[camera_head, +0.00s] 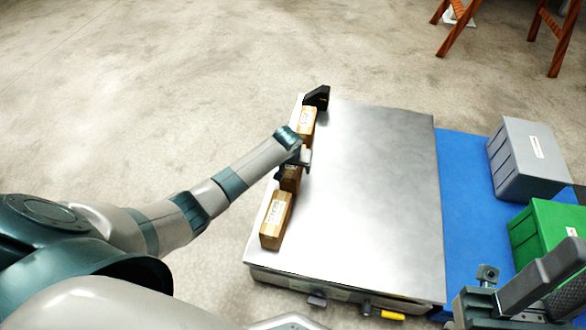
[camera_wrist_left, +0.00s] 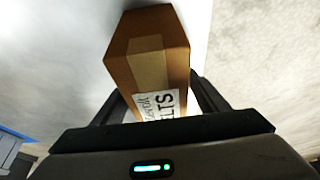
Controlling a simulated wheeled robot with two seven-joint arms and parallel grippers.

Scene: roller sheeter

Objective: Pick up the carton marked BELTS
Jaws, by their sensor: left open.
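The carton marked BELTS is a small brown box with tape and a white label, and it fills the middle of the left wrist view (camera_wrist_left: 150,60); the label's end reads "ELTS". In the head view it appears to be the middle carton (camera_head: 291,181) in a row along the metal table's left edge, partly hidden by my gripper. My left gripper (camera_head: 297,160) is open at this carton. In the left wrist view its fingers (camera_wrist_left: 160,98) stand on either side of the carton's near end. My right gripper (camera_head: 480,298) is at the lower right, its jaws unclear.
One carton (camera_head: 276,220) stands nearer and another (camera_head: 307,122) farther in the row, with a black piece (camera_head: 317,97) beyond. The metal table top (camera_head: 375,190) is otherwise clear. A grey bin (camera_head: 528,160) and green bin (camera_head: 548,228) stand on a blue surface (camera_head: 463,190) at right.

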